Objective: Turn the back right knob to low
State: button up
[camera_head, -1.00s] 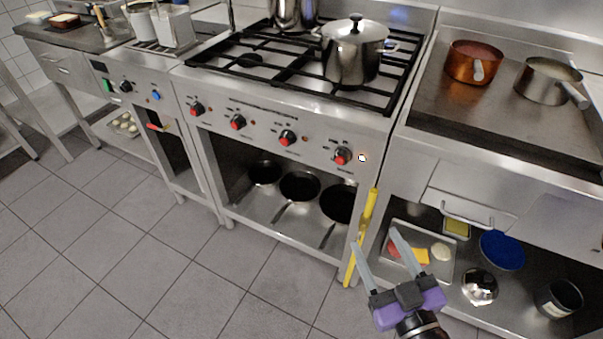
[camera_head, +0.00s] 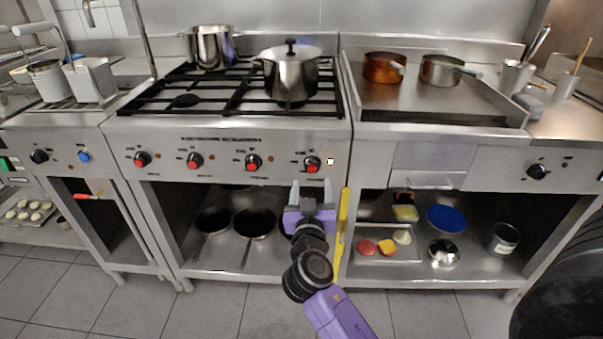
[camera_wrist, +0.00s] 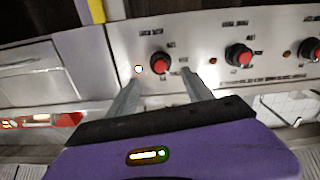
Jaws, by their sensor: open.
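The stove (camera_head: 225,135) has a row of red-and-black knobs on its front panel. The rightmost knob (camera_head: 312,164) has a small lit white indicator (camera_head: 330,161) to its right. Which knob is the back right one cannot be read from the small labels. My gripper (camera_head: 311,188) is open and empty, just below the rightmost knob in the head view. In the wrist view, which looks turned over, this knob (camera_wrist: 159,63) shows between and beyond the two fingertips (camera_wrist: 161,75). Contact is not visible. Another knob (camera_wrist: 239,55) lies to the right there.
A lidded steel pot (camera_head: 288,76) and a taller pot (camera_head: 210,47) stand on the burners. A yellow bar (camera_head: 342,235) hangs beside my gripper at the stove's right edge. Pans (camera_head: 255,223) lie on the shelf below. The griddle (camera_head: 430,105) holds a copper pot (camera_head: 384,68).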

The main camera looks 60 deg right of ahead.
aim_at(312, 169)
jog(key=shift+p+x, duration=0.4)
jog(key=shift+x, duration=3.45)
grip_shut()
